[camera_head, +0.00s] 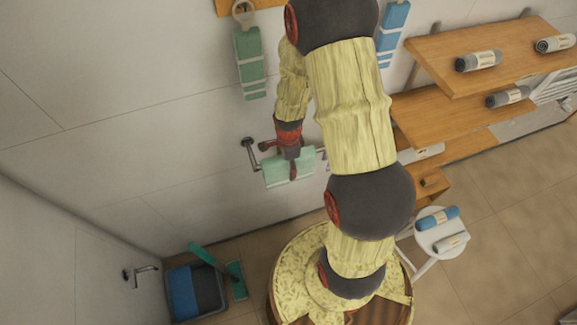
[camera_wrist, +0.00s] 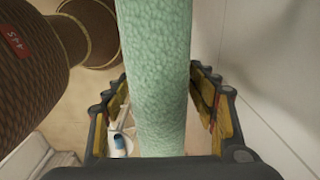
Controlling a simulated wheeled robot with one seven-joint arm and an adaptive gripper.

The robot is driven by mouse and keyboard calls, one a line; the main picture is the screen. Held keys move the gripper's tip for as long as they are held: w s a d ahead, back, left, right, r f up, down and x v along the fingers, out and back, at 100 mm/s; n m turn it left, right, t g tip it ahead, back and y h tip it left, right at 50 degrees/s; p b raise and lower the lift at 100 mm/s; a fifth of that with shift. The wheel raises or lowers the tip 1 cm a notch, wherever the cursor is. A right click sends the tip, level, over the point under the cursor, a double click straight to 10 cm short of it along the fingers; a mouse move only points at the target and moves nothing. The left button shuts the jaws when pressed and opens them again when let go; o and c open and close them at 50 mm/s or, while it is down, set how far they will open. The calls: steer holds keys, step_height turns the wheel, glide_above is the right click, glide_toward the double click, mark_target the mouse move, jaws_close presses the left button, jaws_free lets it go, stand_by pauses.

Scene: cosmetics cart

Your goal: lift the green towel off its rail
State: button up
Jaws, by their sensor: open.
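The light green towel (camera_head: 275,174) hangs folded over a wall rail (camera_head: 254,156) in the head view. My gripper (camera_head: 291,166) is at this towel, pointing down over it. In the wrist view the towel (camera_wrist: 156,80) runs top to bottom through the middle, between the two spread fingers of my gripper (camera_wrist: 160,95). The fingers stand apart from the towel on both sides. My arm hides part of the rail's right end.
A darker green towel (camera_head: 249,60) hangs from a ring above left. A blue towel (camera_head: 393,28) hangs at upper right. Wooden shelves (camera_head: 440,52) with rolled towels stand right. A white stool (camera_head: 428,236) holds rolls. A bin (camera_head: 194,290) and a tap (camera_head: 139,272) are lower left.

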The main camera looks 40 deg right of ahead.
steer(key=shift+f, duration=0.4)
steer(key=shift+c, duration=0.6)
steer(key=c, duration=1.1)
steer(key=shift+c, duration=0.7)
step_height(320, 180, up, 18)
steer(key=p, duration=0.1)
steer(key=shift+r, duration=0.1)
